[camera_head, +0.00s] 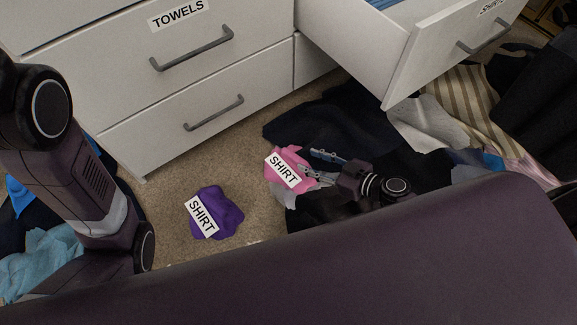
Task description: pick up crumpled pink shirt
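The crumpled pink shirt (290,157) lies on the floor in front of the dresser, with a white label reading SHIRT on it. It rests by the edge of a dark cloth. My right gripper (312,168) reaches in from the right, its fingers spread apart. One finger is at the shirt's right edge and the other is just above and beyond it. I cannot tell whether the fingers touch the shirt. My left arm (80,175) shows at the left; its gripper is out of view.
A purple crumpled shirt (217,212) labelled SHIRT lies on the bare carpet to the left. A white dresser (190,70) stands behind, with an upper right drawer (420,55) pulled open over the floor. Dark, striped and grey clothes (430,120) cover the right side.

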